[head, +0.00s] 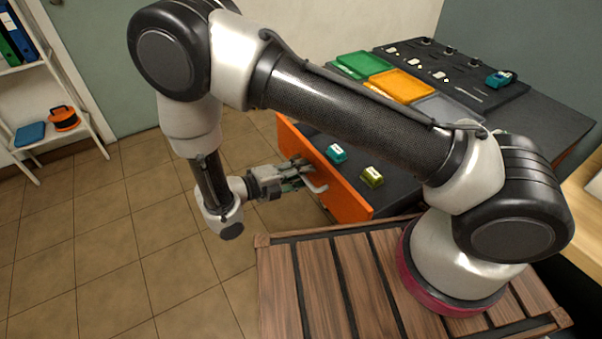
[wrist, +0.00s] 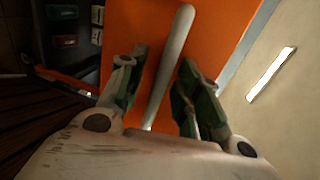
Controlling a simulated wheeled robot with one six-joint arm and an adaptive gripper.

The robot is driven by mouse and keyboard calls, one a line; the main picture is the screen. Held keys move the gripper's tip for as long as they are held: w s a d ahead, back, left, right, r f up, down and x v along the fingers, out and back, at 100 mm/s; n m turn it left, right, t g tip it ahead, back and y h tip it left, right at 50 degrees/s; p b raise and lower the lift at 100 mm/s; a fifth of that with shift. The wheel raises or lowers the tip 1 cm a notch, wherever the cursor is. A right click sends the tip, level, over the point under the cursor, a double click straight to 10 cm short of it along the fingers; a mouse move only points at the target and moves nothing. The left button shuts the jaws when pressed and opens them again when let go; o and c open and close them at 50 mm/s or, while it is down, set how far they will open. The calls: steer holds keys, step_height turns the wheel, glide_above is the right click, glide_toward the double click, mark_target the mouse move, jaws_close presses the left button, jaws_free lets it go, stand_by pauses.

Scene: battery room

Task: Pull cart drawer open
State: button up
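The cart drawer is out from the dark cart, with its orange front (head: 326,172) facing my gripper and its dark interior visible behind. The pale bar handle (head: 318,187) is on that front. My gripper (head: 301,175) is at the handle. In the wrist view, the handle (wrist: 171,60) runs lengthwise between the two green-padded fingers of my gripper (wrist: 164,62), with a gap on each side, so the fingers stand open around it. The orange front (wrist: 213,40) fills the area behind them. Contact with the handle cannot be made out.
A teal box (head: 337,153) and an olive box (head: 372,177) lie in the drawer. The cart top (head: 540,108) carries green, orange and grey trays plus small parts. A white shelf (head: 62,100) stands at far left. Tiled floor left of the drawer is clear.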

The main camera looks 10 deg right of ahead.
steer(key=v, duration=1.2)
steer(key=shift+f, duration=0.1)
